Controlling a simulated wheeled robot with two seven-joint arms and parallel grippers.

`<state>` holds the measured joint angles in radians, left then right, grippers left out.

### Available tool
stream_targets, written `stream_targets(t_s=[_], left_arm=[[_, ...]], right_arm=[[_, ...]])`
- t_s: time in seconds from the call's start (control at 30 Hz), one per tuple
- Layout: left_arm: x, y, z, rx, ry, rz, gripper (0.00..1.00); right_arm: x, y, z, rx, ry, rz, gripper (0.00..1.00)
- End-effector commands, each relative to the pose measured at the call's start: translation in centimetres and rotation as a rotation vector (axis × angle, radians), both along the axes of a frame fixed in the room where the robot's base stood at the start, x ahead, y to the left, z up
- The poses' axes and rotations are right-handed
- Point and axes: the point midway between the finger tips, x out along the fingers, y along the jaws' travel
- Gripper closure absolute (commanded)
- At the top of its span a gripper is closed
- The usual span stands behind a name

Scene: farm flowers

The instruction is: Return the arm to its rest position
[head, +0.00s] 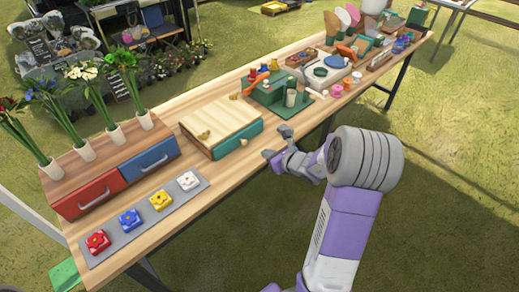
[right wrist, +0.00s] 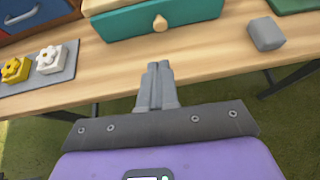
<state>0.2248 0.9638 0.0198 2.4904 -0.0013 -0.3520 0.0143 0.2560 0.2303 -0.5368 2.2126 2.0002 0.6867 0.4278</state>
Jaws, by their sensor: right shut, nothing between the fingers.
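My right arm reaches in from the bottom right in the head view. Its gripper (head: 268,154) is at the near edge of the wooden table, in front of the box with the teal drawer (head: 236,139). In the right wrist view the two fingers of the gripper (right wrist: 159,70) are together with nothing between them. They point at the table edge, below the teal drawer's round knob (right wrist: 160,23), apart from it. My left gripper is in neither view.
A small grey block (right wrist: 267,33) lies right of the teal drawer. A grey mat (head: 125,230) with colored flower blocks lies left, before a red drawer (head: 88,194) and a blue drawer (head: 149,160). Crowded items fill the table's far end. Grass is open at right.

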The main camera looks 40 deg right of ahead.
Motion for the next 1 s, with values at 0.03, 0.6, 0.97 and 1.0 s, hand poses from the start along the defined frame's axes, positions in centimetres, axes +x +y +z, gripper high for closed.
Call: stream_targets(t_s=[0.03,0.6,0.97,1.0], left_arm=[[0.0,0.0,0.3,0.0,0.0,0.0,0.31],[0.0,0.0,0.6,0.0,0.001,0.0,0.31],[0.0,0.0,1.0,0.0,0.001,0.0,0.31],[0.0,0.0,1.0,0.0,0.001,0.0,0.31]], right_arm=[[-0.7,-0.1,0.5,0.001,-0.001,-0.003,1.0],[-2.3,2.1,-1.3,-0.033,0.08,0.095,1.0],[-11.1,15.6,-16.4,-0.455,0.535,1.033,1.0],[-12.3,16.5,-17.6,-0.517,0.55,1.152,1.0]])
